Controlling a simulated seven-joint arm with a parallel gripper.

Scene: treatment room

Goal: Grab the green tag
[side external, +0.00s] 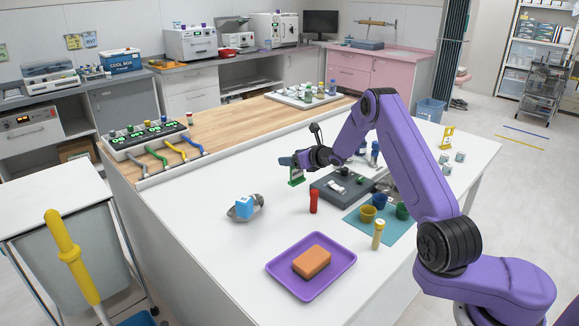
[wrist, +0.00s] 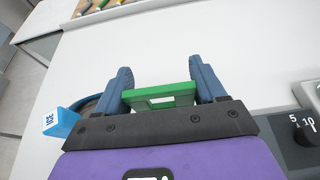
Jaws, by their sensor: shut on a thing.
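The green tag (wrist: 160,96) is a flat green piece with a pale window in it. It sits between the two blue fingers of my gripper (wrist: 163,88) in the wrist view, with a finger against each end. In the side view the green tag (side external: 296,177) hangs below the fingertips of my gripper (side external: 290,163), at about the far-left side of the grey device. The gripper is shut on it. I cannot tell clearly whether its lower edge touches the white table.
A grey device with knobs (side external: 335,190) stands just right of the gripper. A red cylinder (side external: 313,201), a blue ice block (side external: 244,207) and a purple tray (side external: 279,267) with an orange sponge (side external: 312,261) are nearer the camera. White table left of the gripper is clear.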

